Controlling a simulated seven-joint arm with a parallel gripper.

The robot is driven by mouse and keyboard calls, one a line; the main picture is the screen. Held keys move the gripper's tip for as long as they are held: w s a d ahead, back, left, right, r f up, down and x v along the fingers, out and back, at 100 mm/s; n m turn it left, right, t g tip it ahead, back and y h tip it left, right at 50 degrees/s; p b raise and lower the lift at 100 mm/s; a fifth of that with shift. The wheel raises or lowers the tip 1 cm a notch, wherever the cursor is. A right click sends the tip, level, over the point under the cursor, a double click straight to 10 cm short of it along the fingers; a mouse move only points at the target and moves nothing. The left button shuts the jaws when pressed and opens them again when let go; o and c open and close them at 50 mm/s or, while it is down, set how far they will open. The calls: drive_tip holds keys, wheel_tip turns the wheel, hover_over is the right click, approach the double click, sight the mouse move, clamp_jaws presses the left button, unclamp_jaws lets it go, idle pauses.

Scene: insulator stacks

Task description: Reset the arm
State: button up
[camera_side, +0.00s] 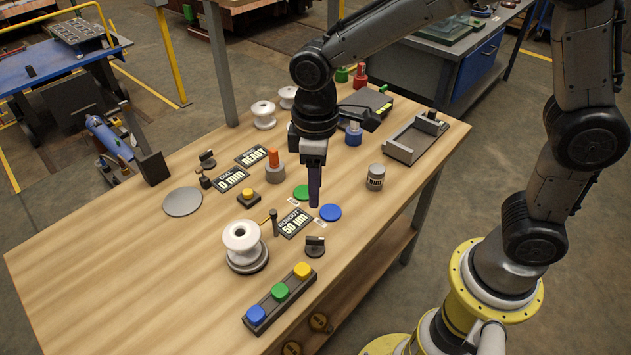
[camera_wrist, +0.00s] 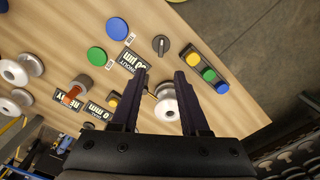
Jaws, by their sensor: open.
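My gripper (camera_side: 315,188) hangs pointing down over the middle of the wooden table, above the green and blue discs. In the wrist view my gripper (camera_wrist: 158,90) shows two dark fingers spread apart with nothing between them but table and objects below. A white insulator (camera_side: 241,237) stands on a round grey base at the front left of the table.
A button bar (camera_side: 280,297) with blue, green and yellow buttons lies at the front edge. Display plates, a green disc (camera_side: 302,192) and a blue disc (camera_side: 330,212) lie mid-table. White insulators (camera_side: 263,114) stand at the back. A grey tray (camera_side: 415,139) and a can (camera_side: 375,177) are right. The left end is clear.

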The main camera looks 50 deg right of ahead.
drive_tip(key=s+d+r+m+t, duration=0.3)
drive_tip(key=s+d+r+t, duration=0.15)
drive_tip(key=d+r, duration=0.55)
drive_tip(key=s+d+m+t, duration=0.1)
drive_tip(key=s+d+m, duration=0.2)
drive_tip(key=s, duration=0.8)
drive_tip(key=shift+s+d+f+m, duration=0.15)
drive_tip(key=shift+s+f+m, duration=0.2)
drive_tip(key=shift+m, duration=0.25)
